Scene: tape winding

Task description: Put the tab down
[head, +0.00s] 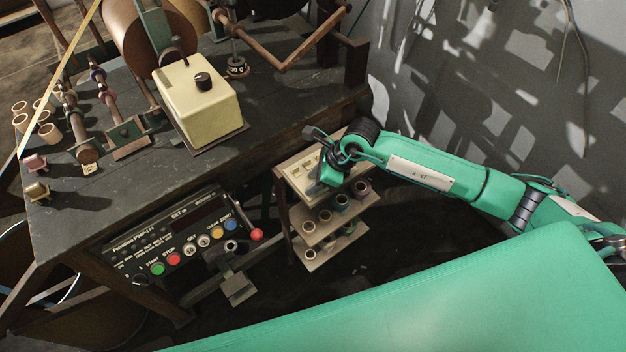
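My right gripper (320,182) is over the cream tray (293,173) on top of the small shelf rack, with its hand pointing down. Its fingertips are small, dark and partly hidden, so I cannot tell whether they are open or hold a tab. Several pale pieces lie in the tray, too small to make out. A small cream tag (89,169) lies on the dark workbench (120,188) at the left; I cannot tell whether it is the tab. My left gripper is out of view.
The rack's lower shelves hold several rolls (342,202). A cream box with a black knob (200,103) and winding spindles (76,120) stand on the bench. A control panel (185,240) with coloured buttons hangs at its front.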

